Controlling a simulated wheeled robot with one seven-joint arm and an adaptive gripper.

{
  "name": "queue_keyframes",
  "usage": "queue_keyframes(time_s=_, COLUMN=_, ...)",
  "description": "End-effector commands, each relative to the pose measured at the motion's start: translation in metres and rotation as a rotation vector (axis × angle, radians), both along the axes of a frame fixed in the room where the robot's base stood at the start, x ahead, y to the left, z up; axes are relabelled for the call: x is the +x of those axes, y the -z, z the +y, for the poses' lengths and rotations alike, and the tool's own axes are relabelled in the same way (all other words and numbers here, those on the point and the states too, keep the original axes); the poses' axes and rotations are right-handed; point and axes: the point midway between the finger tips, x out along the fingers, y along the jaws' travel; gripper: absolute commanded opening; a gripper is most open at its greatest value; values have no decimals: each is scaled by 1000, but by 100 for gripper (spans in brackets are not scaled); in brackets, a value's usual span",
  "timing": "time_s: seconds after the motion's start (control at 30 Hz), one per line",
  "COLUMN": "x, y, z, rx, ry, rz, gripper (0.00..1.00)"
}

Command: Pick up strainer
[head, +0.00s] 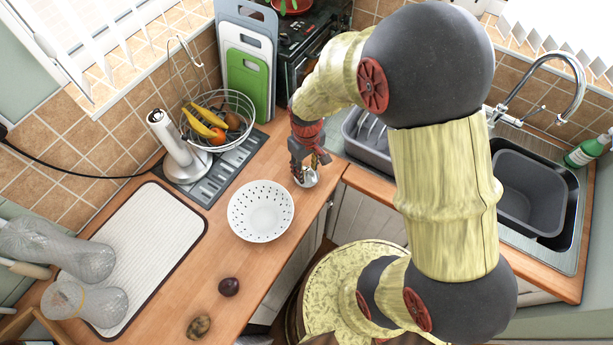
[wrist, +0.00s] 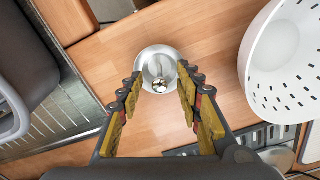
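A small round metal piece with a raised knob in its middle, which looks like a sink strainer (wrist: 150,55), lies on the wooden counter. In the head view this strainer (head: 310,181) shows just under my gripper (head: 308,163), partly hidden by the fingers. In the wrist view my gripper (wrist: 160,74) is open, pointing down, with one finger on each side of the strainer's knob. Nothing is held between the fingers. Whether the fingertips touch the strainer's rim I cannot tell.
A white perforated bowl (head: 260,226) stands close to the left of my gripper; it also shows in the wrist view (wrist: 258,82). A dish rack (head: 366,150), fruit basket (head: 232,100) and cutting boards (head: 246,85) are nearby. The counter edge lies just right of the strainer.

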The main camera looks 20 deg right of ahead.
Motion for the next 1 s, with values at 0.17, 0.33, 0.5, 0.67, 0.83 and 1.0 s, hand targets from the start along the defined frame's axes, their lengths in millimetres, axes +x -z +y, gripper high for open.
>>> queue_keyframes(time_s=0.17, x=1, y=0, z=0, rx=0, ry=0, rz=-1, gripper=35)
queue_keyframes(time_s=0.33, x=0, y=0, z=0, rx=0, ry=0, rz=-1, gripper=27)
queue_keyframes(time_s=0.5, x=0, y=0, z=0, rx=0, ry=0, rz=-1, gripper=18)
queue_keyframes(time_s=0.67, x=0, y=0, z=0, rx=0, ry=0, rz=-1, gripper=9)
queue_keyframes(time_s=0.83, x=0, y=0, z=0, rx=0, ry=0, rz=-1, gripper=0)
queue_keyframes(time_s=1.0, x=0, y=0, z=0, rx=0, ry=0, rz=-1, gripper=0)
